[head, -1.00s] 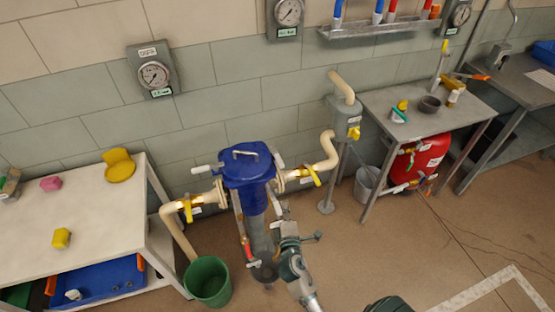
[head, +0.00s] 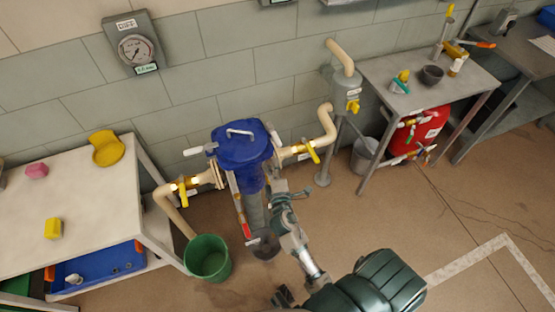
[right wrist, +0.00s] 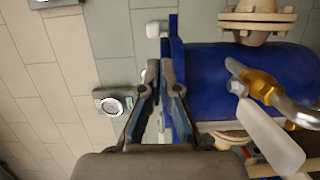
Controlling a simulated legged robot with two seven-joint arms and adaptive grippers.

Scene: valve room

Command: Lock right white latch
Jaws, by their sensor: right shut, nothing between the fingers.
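The blue vessel (head: 240,150) stands upright in the middle of the head view, with a lid and a metal handle on top. The right white latch (head: 275,132) shows at the lid's right edge, and a left white latch (head: 194,151) sticks out on the other side. My right gripper (head: 278,186) is low beside the vessel's right side, below the latch. In the right wrist view my gripper (right wrist: 160,68) is shut and empty, its tips overlapping the blue flange (right wrist: 176,60) in the picture; contact cannot be told. A white knob (right wrist: 158,29) shows beyond the tips. My left gripper is not in view.
Pipes with yellow-handled valves (head: 182,189) and (head: 313,151) join the vessel on both sides. A white-handled brass valve (right wrist: 262,88) is close to my right gripper. A green bucket (head: 207,262) stands on the floor, and a table (head: 95,205) is at left.

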